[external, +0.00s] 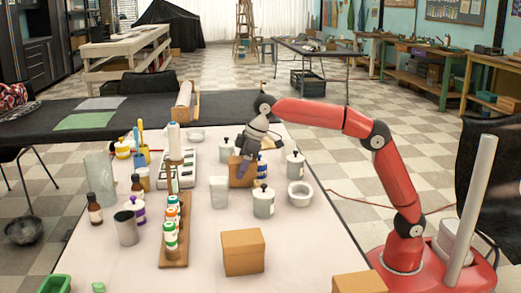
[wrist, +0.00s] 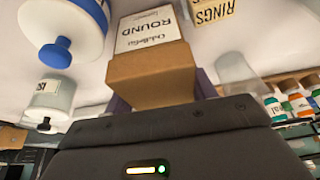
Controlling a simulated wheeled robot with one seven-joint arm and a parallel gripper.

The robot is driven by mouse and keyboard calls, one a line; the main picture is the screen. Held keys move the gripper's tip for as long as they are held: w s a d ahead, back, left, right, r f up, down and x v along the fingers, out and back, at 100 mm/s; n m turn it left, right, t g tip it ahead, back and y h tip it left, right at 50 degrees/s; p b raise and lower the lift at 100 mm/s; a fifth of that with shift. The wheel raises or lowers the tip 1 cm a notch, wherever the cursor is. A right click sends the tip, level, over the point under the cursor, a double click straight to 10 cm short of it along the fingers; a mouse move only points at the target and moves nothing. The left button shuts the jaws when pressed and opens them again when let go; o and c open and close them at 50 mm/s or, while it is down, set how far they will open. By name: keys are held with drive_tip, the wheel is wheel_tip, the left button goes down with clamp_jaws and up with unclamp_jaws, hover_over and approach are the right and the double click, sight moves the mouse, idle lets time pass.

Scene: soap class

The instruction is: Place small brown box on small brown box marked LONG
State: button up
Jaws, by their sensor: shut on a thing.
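My gripper (external: 244,168) reaches down over the middle of the white table, its purple fingers on either side of a small brown box (external: 236,178). In the wrist view my gripper (wrist: 162,92) is shut on this box (wrist: 150,72), whose white label reads ROUND. I cannot tell whether the box touches the table. Another label reading RINGS (wrist: 214,11) shows past it, partly cut off. A brown box (external: 243,253) sits at the table's front, and another (external: 358,284) is cut by the lower edge; their labels are not visible. No label reading LONG is legible.
White jars with dark lids (external: 264,202) (external: 295,165) and a white mortar-like bowl (external: 300,194) stand close right of my gripper. A clear cup (external: 219,192) and a wooden rack of bottles (external: 174,250) are left. Bare tabletop lies between the front box and the jars.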

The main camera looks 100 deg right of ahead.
drive_tip(key=shift+f, duration=0.25)
drive_tip(key=shift+f, duration=0.15)
drive_tip(key=o, duration=1.1)
drive_tip(key=shift+c, duration=0.2)
drive_tip(key=shift+s+r, duration=0.1)
drive_tip(key=shift+r, duration=0.4)
drive_tip(key=p+v, duration=0.2)
drive_tip(key=v, duration=0.8)
drive_tip(key=shift+s+r+p, duration=0.2)
drive_tip(key=shift+r+p, duration=0.1)
drive_tip(key=shift+p, duration=0.1)
drive_tip(key=shift+s+r, duration=0.15)
drive_tip(key=shift+r, duration=0.15)
